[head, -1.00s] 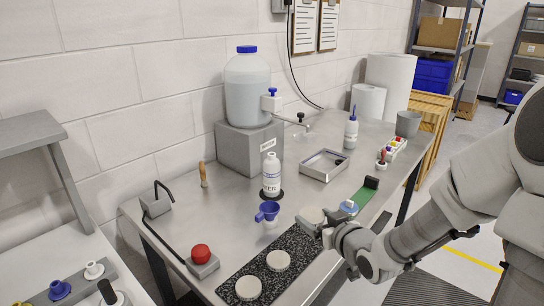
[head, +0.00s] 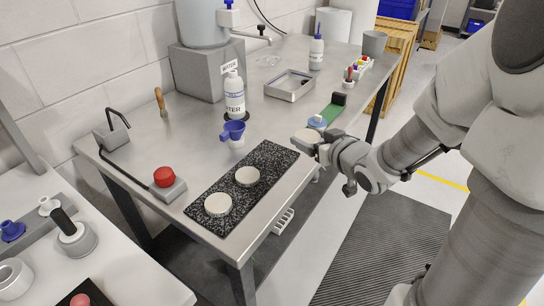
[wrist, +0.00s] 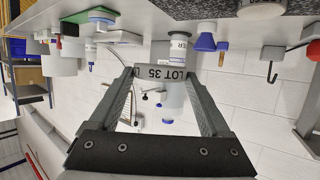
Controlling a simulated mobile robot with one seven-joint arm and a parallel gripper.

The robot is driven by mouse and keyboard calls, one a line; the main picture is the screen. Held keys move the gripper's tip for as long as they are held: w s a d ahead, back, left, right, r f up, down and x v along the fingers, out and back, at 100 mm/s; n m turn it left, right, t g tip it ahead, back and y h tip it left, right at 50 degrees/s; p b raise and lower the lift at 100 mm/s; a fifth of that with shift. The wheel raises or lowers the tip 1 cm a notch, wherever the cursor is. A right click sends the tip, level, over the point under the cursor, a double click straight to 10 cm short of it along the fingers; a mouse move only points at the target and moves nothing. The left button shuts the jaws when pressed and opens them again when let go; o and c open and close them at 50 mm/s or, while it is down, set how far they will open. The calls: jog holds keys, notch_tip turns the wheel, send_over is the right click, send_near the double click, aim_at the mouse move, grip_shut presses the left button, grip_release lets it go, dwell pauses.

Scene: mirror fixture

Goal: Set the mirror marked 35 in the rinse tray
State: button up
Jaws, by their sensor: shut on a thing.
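My gripper (head: 316,147) is shut on a pale round mirror (head: 305,136), beyond the far end of the black speckled mat. In the wrist view the mirror's rim reads LOT 35 (wrist: 174,74) between the two fingers. The head view shows the mirror beside the blue-topped item (head: 317,122) and partly hidden by my gripper. The rinse tray is probably the shallow metal tray (head: 273,91) on the bench, farther back and left of my gripper. A small dark thing shows inside it.
Two more pale discs (head: 218,205) lie on the black speckled mat (head: 205,186). A red button box (head: 168,187) is at left.

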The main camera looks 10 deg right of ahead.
jog(key=b, duration=0.6)
send_over(274, 160)
notch_tip(274, 160, down, 7)
jog(key=shift+f+b, duration=0.8)
jog(key=shift+f, duration=0.95)
jog(key=shift+f+b, duration=0.3)
jog(key=shift+b, duration=0.05)
jog(key=o, duration=1.3)
jog(key=shift+s+r, duration=0.1)
jog(key=shift+r, duration=0.05)
